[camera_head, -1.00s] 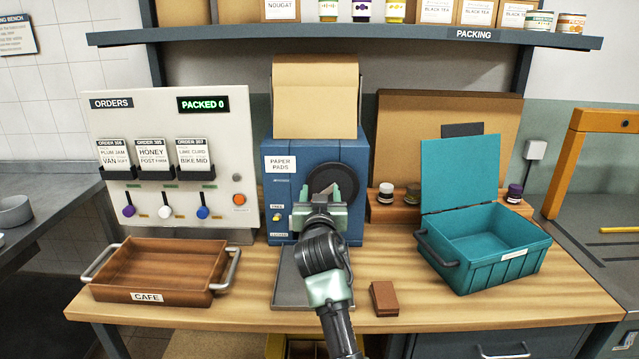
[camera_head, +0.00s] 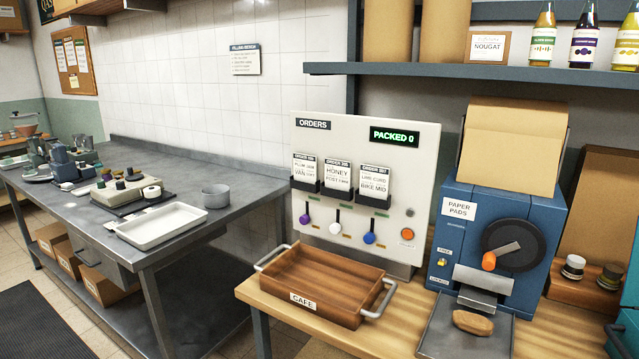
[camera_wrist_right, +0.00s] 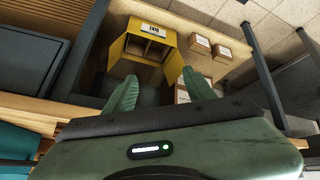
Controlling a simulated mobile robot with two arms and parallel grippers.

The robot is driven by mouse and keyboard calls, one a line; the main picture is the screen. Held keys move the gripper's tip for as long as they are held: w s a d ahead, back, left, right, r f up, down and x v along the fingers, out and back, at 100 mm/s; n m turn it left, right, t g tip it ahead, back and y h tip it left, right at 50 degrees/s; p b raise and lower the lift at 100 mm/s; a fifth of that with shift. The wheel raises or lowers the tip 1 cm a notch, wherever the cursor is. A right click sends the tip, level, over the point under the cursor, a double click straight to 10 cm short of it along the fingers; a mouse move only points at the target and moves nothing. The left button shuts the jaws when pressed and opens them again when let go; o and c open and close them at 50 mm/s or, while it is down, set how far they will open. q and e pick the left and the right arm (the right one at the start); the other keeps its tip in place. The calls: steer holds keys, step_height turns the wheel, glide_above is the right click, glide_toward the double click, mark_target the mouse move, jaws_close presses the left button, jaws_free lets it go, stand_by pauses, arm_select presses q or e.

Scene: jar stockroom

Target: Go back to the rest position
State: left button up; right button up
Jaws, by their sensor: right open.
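My right gripper (camera_wrist_right: 160,95) shows in the right wrist view with its two green fingers apart and nothing between them. Neither of my grippers shows in the head view. My left gripper is in no view.
The blue paper pads machine (camera_head: 508,215) stands on the wooden bench, with a brown pad (camera_head: 473,322) on its tray. The wooden cafe tray (camera_head: 330,282) sits left of it, before the orders panel (camera_head: 365,180). A steel table (camera_head: 180,190) stands further left, with floor between.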

steer(key=s+a+f+n+g+y, duration=0.1)
steer(key=s+a+g, duration=0.15)
steer(key=s, duration=0.35)
steer(key=s+a+f+n+g+y, duration=0.1)
steer(key=s+a, duration=0.2)
steer(key=s, duration=0.4)
step_height(320, 180, down, 27)
steer(key=s+g, duration=0.1)
steer(key=s+d+f, duration=0.1)
steer(key=s+f, duration=0.7)
steer(key=s+d+f+g, duration=0.1)
steer(key=s+d+f, duration=0.1)
steer(key=s+f, duration=0.6)
steer(key=shift+s+d, duration=0.3)
steer(key=shift+s, duration=0.1)
